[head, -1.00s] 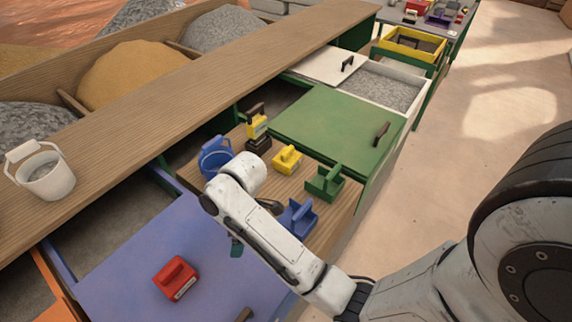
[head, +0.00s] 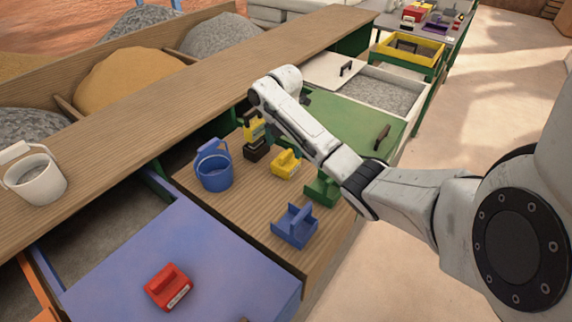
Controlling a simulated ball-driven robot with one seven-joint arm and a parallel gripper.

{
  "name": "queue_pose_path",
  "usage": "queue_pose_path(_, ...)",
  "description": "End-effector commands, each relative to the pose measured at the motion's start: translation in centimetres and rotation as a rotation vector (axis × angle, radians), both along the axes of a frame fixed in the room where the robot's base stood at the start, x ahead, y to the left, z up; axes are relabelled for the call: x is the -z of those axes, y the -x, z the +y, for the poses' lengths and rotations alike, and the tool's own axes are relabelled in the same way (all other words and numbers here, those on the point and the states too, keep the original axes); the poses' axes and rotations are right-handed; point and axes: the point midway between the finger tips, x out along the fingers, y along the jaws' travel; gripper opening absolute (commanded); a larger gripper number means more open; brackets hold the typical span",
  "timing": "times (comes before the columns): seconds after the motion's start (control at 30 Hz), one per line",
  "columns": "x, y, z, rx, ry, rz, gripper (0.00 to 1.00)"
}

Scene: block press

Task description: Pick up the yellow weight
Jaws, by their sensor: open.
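The yellow weight (head: 286,164), a small block with a handle on top, stands on the wooden tabletop (head: 240,200), just left of my forearm. My gripper (head: 287,116) is mostly hidden behind the end of my arm. Dark parts of it show on both sides of the arm, apart from each other. It is open, and I see nothing held in it. In the picture it lies above the yellow weight, near the press; its height over the table is hard to tell.
A yellow and black press (head: 256,138) stands close to my gripper. A blue bucket (head: 213,168), a blue weight (head: 295,226) and a partly hidden green weight (head: 321,190) stand around. A red weight (head: 168,287) lies on the blue lid (head: 110,290).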

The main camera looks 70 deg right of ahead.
Motion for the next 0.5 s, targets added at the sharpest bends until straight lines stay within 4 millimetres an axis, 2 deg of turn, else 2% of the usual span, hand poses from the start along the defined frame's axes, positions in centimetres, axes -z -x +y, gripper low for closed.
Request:
queue_pose_path(0.1,1.2,0.1,0.0,0.001,0.0,0.001,1.0)
queue_pose_path(0.27,2.2,0.2,0.0,0.002,-0.001,0.001,1.0)
queue_pose_path(0.5,5.5,0.7,0.1,0.002,0.0,0.002,1.0)
